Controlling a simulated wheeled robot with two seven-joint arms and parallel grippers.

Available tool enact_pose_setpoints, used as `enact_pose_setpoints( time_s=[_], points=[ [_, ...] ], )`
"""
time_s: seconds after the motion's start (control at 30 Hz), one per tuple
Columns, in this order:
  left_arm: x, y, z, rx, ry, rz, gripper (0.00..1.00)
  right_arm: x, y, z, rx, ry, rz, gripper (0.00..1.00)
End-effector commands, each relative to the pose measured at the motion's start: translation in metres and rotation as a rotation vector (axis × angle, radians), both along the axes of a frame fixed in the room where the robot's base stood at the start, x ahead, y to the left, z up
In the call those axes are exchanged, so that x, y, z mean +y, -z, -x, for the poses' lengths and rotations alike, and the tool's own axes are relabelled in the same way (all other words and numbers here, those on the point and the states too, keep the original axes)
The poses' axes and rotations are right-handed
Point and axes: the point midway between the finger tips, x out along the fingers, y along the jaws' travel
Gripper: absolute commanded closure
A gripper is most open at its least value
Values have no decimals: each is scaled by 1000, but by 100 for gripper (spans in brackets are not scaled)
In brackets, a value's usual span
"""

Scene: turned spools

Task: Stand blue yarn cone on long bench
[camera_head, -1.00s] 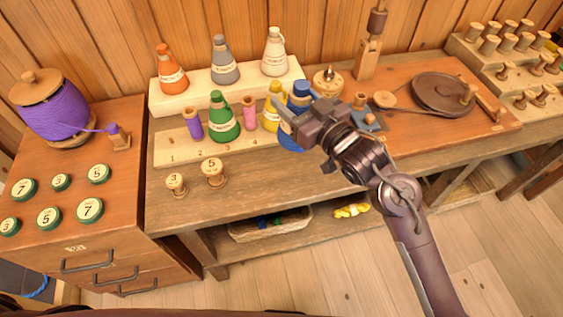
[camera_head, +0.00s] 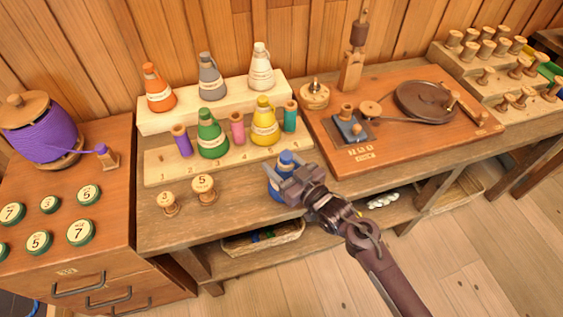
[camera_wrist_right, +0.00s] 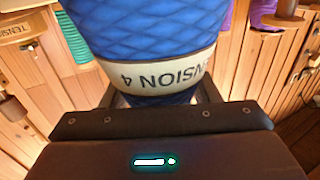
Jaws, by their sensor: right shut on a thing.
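The blue yarn cone (camera_head: 276,190) is at the front edge of the long bench (camera_head: 235,200), right of the small numbered spools. My right gripper (camera_head: 285,180) is shut on it, and the gripper hides part of the cone. In the right wrist view the blue cone (camera_wrist_right: 150,35) fills the space between the fingers, with a cream band reading TENSION 4. The cone looks near upright; I cannot tell whether its base touches the bench top. My left gripper is not in view.
Two numbered wooden spools (camera_head: 203,190) stand left of the cone. Behind are the numbered board with green (camera_head: 212,140) and yellow (camera_head: 264,125) cones and coloured spools, and a raised step with orange, grey and white cones. A winding board (camera_head: 400,130) lies to the right.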

Motion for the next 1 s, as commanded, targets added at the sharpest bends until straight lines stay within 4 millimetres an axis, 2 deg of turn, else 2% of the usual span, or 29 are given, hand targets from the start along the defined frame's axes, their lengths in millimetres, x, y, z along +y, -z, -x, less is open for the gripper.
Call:
enact_pose_setpoints(
  time_s=[0.33, 0.37, 0.5, 0.83, 1.0],
  points=[
    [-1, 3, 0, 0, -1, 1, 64, 0, 2, -1, -4, 0, -2, 86],
    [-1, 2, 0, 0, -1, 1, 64, 0, 3, 0, 0, 0, 0, 41],
    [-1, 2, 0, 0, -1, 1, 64, 0, 2, 0, 0, 0, 0, 23],
    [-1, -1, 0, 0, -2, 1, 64, 0, -2, 0, -1, 0, -1, 23],
    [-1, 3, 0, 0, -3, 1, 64, -16, 2, 17, 2, 1, 2, 23]
  ],
)
